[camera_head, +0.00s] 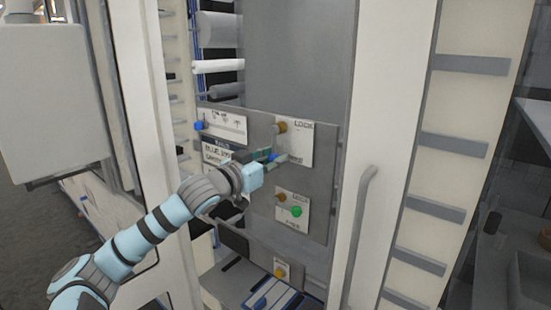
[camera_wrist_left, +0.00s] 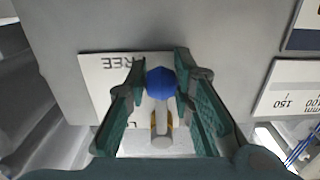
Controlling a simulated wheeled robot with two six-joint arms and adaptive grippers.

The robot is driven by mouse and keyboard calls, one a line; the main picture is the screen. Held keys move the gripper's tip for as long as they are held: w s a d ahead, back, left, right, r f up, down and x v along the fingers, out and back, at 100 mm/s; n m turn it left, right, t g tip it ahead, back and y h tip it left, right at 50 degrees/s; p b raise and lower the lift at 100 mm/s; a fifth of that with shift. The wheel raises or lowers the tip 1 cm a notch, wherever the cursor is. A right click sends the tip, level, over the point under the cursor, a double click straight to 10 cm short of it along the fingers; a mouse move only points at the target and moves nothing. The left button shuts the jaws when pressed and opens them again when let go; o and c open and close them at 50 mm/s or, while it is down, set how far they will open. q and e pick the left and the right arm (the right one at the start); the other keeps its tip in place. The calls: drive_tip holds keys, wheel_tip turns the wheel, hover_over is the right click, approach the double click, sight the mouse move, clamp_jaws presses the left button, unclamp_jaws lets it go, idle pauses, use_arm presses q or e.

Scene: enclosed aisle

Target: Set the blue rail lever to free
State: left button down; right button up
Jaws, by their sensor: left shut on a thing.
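The blue rail lever has a blue knob (camera_wrist_left: 161,82) on a grey shaft with a yellow pivot, seen in the left wrist view. It stands on a white plate (camera_wrist_left: 97,75) whose word FREE reads upside down there; the knob lies to the FREE side of the pivot. In the head view the plate (camera_head: 299,135) reads LOCK at its top, and the knob (camera_head: 273,157) is partly hidden. My left gripper (camera_head: 277,159) is shut on the knob, with its green fingers (camera_wrist_left: 162,85) on both sides. My right gripper is not in view.
A lever with a green knob (camera_head: 296,211) sits just below on the same grey panel. Another blue knob (camera_head: 200,125) is at the upper left. A vertical door handle (camera_head: 360,235) stands to the right. A pale box (camera_head: 50,95) is at the left.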

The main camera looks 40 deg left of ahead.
use_arm(q)
drive_tip(key=c, duration=1.3)
unclamp_jaws()
drive_tip(key=shift+a, duration=0.15)
drive_tip(key=shift+c, duration=0.2)
wheel_tip(320, 180, up, 10)
drive_tip(key=shift+w, duration=0.1)
